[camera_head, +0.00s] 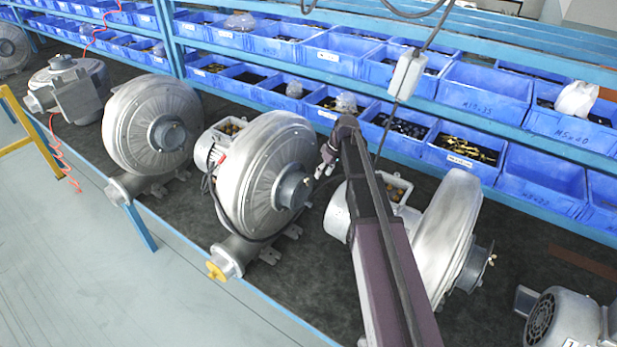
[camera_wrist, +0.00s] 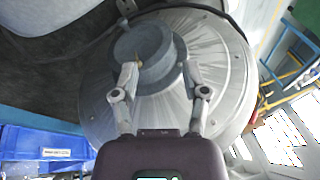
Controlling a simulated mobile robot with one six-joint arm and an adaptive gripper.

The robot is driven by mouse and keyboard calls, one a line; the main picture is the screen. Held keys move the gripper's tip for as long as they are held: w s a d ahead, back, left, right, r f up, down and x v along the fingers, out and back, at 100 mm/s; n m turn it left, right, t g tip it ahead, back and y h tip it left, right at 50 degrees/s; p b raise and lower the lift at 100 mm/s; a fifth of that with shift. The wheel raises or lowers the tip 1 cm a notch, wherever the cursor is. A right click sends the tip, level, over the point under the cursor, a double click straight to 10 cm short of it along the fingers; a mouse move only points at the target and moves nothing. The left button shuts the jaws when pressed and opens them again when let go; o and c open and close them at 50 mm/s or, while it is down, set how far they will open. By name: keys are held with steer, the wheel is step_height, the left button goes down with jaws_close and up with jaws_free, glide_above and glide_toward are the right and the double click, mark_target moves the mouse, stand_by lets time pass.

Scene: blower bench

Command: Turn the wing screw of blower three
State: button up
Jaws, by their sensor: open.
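A round grey blower (camera_head: 258,165) stands on the bench in front of my gripper (camera_head: 324,171), its hub (camera_head: 290,190) facing right. A small wing screw (camera_head: 308,181) sticks out of the hub, close to my fingertips. In the wrist view my gripper (camera_wrist: 158,72) is open, its two fingers on either side of the lower hub (camera_wrist: 150,50). The brassy wing screw (camera_wrist: 129,62) shows near the left fingertip; I cannot tell if they touch. No number is readable on the blower.
Another blower (camera_head: 455,230) stands close to the right of my arm, and one (camera_head: 150,125) to the left. A motor (camera_head: 565,320) is at the lower right. Blue bins (camera_head: 485,92) on racks line the back. A grey box (camera_head: 406,75) hangs from a cable.

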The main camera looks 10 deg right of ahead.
mark_target(307, 182)
steer(key=w+d+r+n+y, duration=0.1)
steer(key=w+d+n, duration=0.1)
steer(key=w, duration=0.7)
steer(key=shift+w+d+y, duration=0.15)
steer(key=shift+d+y, duration=0.25)
steer(key=shift+d, duration=0.35)
steer(key=shift+a+f, duration=0.1)
steer(key=b+x, duration=1.2)
steer(key=x, duration=0.1)
steer(key=shift+w+f, duration=0.1)
steer(key=shift+f, duration=0.1)
jaws_close()
